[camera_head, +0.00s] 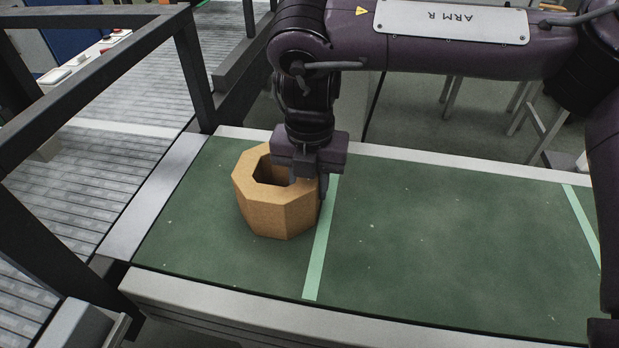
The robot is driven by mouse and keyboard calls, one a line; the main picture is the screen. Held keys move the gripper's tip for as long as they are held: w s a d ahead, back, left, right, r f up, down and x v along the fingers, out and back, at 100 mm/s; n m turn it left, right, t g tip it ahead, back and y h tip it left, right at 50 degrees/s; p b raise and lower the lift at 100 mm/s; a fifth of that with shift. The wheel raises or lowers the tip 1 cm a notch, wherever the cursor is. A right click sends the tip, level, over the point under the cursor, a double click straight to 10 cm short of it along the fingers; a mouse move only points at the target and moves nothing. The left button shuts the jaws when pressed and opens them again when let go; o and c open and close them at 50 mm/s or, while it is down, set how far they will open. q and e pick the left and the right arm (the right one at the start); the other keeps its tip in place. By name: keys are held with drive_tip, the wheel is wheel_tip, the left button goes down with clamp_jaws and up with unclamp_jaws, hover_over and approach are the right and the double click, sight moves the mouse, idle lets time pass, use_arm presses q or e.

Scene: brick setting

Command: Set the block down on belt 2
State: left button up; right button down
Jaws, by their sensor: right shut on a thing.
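The block (277,216) is a tan, many-sided ring with a hole through its middle. It is at the left part of a green belt (430,245), just left of a pale green cross line. My right gripper (308,185) comes down from above and is shut on the block's right wall; its fingertips are partly hidden. The block is upright and appears to be at the belt surface, but I cannot tell if it touches. No number shows on the belt. My left gripper is not in view.
Dark metal frame bars (95,75) stand at the left, beside a grey roller or slatted surface (100,165). A light metal plate (155,198) edges the belt's left end. The belt right of the block is clear. Table legs (525,105) stand behind.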

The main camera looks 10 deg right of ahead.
drive_tip(key=c, duration=1.3)
unclamp_jaws()
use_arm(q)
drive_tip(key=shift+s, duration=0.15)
use_arm(e)
drive_tip(key=shift+o, duration=1.3)
drive_tip(key=shift+r, duration=0.1)
drive_tip(key=shift+r, duration=0.35)
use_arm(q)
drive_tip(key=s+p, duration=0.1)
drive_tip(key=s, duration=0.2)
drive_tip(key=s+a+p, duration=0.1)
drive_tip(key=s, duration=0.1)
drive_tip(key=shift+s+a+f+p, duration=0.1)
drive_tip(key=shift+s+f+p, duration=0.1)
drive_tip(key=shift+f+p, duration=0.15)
use_arm(e)
wheel_tip(320, 180, up, 11)
drive_tip(key=shift+r, duration=0.1)
